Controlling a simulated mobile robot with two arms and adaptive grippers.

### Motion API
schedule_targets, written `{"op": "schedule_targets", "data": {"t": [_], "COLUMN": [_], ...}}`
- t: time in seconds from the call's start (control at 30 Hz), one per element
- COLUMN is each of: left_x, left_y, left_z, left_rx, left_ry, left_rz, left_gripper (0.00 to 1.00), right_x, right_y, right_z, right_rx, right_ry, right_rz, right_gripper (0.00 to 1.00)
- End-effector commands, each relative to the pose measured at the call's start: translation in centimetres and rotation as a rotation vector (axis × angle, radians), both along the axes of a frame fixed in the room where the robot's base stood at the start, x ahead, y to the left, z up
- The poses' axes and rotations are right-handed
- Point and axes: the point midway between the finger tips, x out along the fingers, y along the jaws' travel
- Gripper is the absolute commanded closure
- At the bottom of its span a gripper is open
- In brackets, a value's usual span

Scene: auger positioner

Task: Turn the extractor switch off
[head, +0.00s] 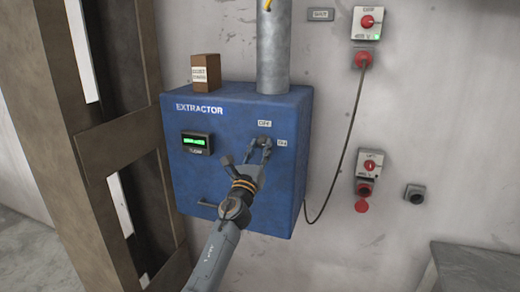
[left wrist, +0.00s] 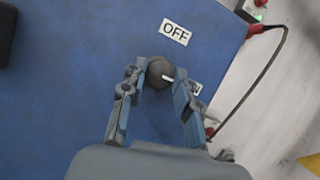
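The extractor switch is a round dark knob (left wrist: 158,70) on the front of the blue extractor box (head: 181,167). In the head view the knob (head: 263,141) sits beside the OFF label (head: 264,123) and the ON label (head: 282,142). In the left wrist view the knob's white mark points right, towards the partly hidden ON label; the OFF label (left wrist: 175,32) is above. My left gripper (left wrist: 160,78) has a fingertip on each side of the knob, seemingly touching it. It also shows in the head view (head: 260,150). My right gripper is not in view.
The box has a green-lit display (head: 195,142) and a low handle (head: 207,204). A brown block (head: 206,72) stands on top, near a grey pipe (head: 273,45). Red-knobbed wall switches (head: 368,21) and a hanging cable (head: 345,145) are at right. A steel frame (head: 105,150) stands left.

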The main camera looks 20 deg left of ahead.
Motion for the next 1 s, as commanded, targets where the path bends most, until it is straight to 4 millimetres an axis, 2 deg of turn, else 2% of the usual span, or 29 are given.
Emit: {"op": "schedule_targets", "data": {"t": [0.47, 1.0], "left_x": [0.0, 0.0], "left_y": [-0.1, -0.5], "left_z": [-0.1, 0.1], "left_rx": [-0.079, -0.540], "left_ry": [0.002, 0.019], "left_rz": [-0.001, -0.001], "left_gripper": [1.00, 1.00], "right_x": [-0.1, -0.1], "right_y": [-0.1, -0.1], "right_z": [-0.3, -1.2], "right_rx": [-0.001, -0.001], "right_ry": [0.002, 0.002], "right_rz": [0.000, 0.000], "right_gripper": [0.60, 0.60]}}
